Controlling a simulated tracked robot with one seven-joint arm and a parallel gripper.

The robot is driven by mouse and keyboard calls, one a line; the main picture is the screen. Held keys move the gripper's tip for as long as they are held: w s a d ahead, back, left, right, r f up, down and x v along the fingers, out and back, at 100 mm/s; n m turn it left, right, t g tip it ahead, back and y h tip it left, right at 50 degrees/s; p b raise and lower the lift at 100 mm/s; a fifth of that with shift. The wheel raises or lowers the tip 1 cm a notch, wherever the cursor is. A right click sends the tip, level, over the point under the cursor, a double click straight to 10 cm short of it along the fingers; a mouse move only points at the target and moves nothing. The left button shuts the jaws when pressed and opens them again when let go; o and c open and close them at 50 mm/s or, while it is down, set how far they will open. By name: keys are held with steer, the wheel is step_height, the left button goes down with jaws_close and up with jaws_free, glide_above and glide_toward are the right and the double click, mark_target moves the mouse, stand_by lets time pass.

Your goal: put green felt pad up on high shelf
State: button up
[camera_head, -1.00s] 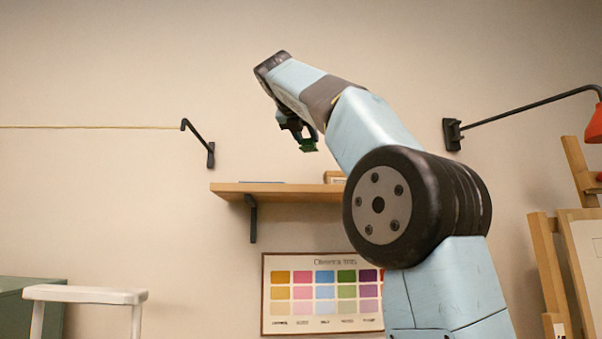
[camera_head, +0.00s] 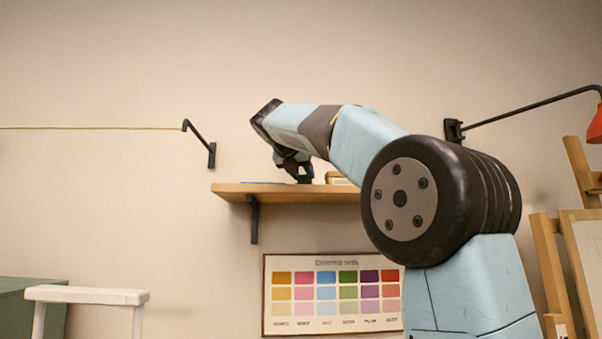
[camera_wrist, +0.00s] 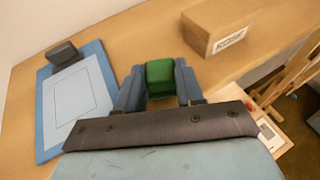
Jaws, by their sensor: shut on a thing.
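The green felt pad (camera_wrist: 159,76) is between the two fingers of my gripper (camera_wrist: 160,88) in the wrist view. The gripper is shut on it. In the head view the pad (camera_head: 304,179) shows as a small dark green patch at the fingertips of my gripper (camera_head: 302,177). The high shelf (camera_head: 232,190) is a wooden board on the wall. The pad is just above or at the board's top; I cannot tell whether it touches.
On the shelf, a cardboard box (camera_wrist: 220,27) stands right of the gripper and a blue clipboard (camera_wrist: 75,100) lies left of it. Bare wood shows between them. A black bracket (camera_head: 254,218) holds the shelf. A colour chart (camera_head: 331,293) hangs below.

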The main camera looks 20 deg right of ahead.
steer(key=o, duration=1.1)
steer(key=shift+s, duration=0.1)
steer(key=v, duration=1.2)
steer(key=shift+f, duration=0.1)
